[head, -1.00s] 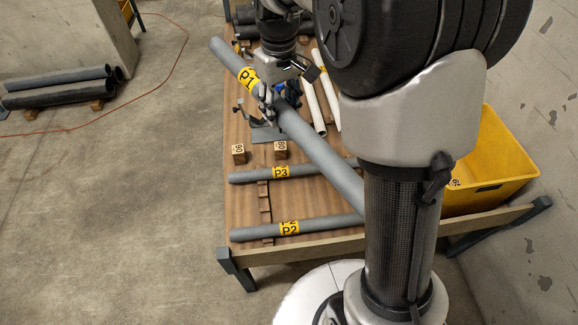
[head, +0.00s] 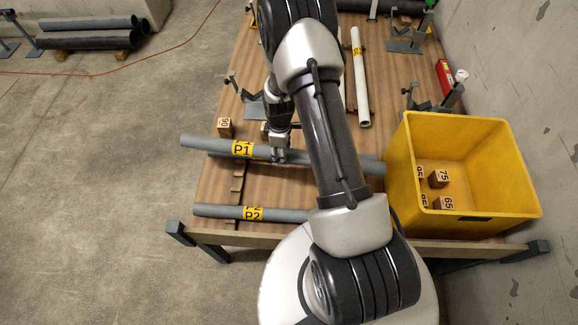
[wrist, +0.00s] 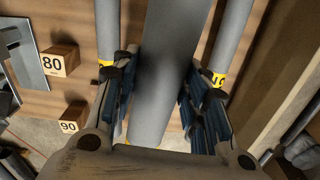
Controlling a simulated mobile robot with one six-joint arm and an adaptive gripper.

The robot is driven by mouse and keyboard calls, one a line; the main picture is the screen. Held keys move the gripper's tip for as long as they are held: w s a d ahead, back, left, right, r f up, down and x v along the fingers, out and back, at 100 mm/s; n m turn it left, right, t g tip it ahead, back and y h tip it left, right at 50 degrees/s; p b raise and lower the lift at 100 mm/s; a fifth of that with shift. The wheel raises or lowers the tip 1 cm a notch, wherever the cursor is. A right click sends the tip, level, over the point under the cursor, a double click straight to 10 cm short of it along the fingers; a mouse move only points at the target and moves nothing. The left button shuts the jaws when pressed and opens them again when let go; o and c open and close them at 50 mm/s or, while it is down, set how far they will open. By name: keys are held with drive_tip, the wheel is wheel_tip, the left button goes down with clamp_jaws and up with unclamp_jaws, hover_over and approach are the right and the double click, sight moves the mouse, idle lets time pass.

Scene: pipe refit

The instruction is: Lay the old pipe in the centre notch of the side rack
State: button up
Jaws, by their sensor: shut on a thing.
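A grey pipe marked P1 (head: 205,145) is in my gripper (head: 279,157). The jaws are shut around it near its yellow label, and it lies roughly level across the near part of the bench. In the wrist view the held pipe (wrist: 165,60) runs between my fingers, with one labelled pipe on its left (wrist: 106,30) and another on its right (wrist: 232,35). The notched wooden rack (head: 237,187) is partly visible below P1, with pipe P2 (head: 285,215) on its near end. P3 is not distinguishable in the head view. P1's exact height above the notches is unclear.
A yellow bin (head: 480,228) holding several numbered blocks stands at the right. Block 90 (head: 225,127) sits behind P1; block 80 (wrist: 55,62) shows in the wrist view.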

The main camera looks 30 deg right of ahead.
drive_tip(key=shift+n, duration=0.6)
drive_tip(key=shift+s+d+f+b, duration=0.2)
drive_tip(key=shift+s+f+b, duration=0.35)
drive_tip(key=shift+f+b, duration=1.7)
drive_tip(key=shift+s+d+f+b, duration=0.25)
drive_tip(key=shift+s+f+b, duration=0.4)
drive_tip(key=shift+f, duration=3.1)
drive_tip(key=shift+s+d+f+b, duration=0.2)
drive_tip(key=shift+s+f+b, duration=0.2)
drive_tip(key=shift+f+b, duration=1.9)
drive_tip(key=shift+f+p, duration=0.35)
drive_tip(key=shift+f, duration=0.6)
drive_tip(key=o, duration=1.4)
drive_tip(key=shift+r, duration=0.1)
wheel_tip(320, 180, up, 12)
